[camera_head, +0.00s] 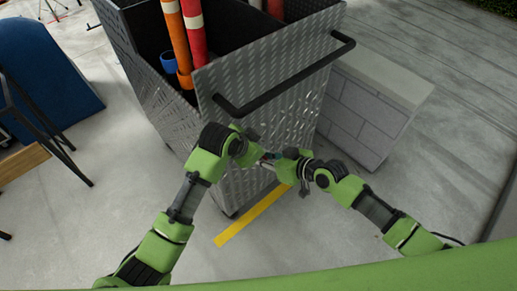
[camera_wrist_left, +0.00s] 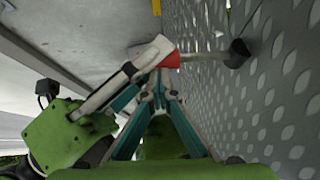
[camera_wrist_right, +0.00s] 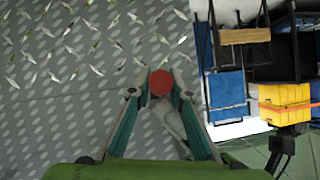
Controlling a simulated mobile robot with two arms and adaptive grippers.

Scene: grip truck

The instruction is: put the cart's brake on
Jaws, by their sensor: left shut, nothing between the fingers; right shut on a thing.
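The metal cart (camera_head: 285,75) has diamond-plate walls and a black push handle (camera_head: 285,80). A brake lever with a red knob (camera_wrist_left: 170,60) sticks out from a black mount (camera_wrist_left: 238,53) on the cart's wall. My right gripper (camera_head: 272,158) is shut on the red knob, which also shows between its fingertips in the right wrist view (camera_wrist_right: 160,82). My left gripper (camera_head: 258,158) is shut and empty close beside it; its fingers (camera_wrist_left: 160,85) meet just below the knob in the left wrist view. In the head view the grippers mostly hide the lever.
Orange and red tubes (camera_head: 180,40) stand inside the cart. A grey block wall (camera_head: 365,110) stands right of the cart. A yellow strip (camera_head: 252,214) lies on the floor below the grippers. A blue object (camera_head: 45,75) and a black-legged stand are at left. The floor at lower left is clear.

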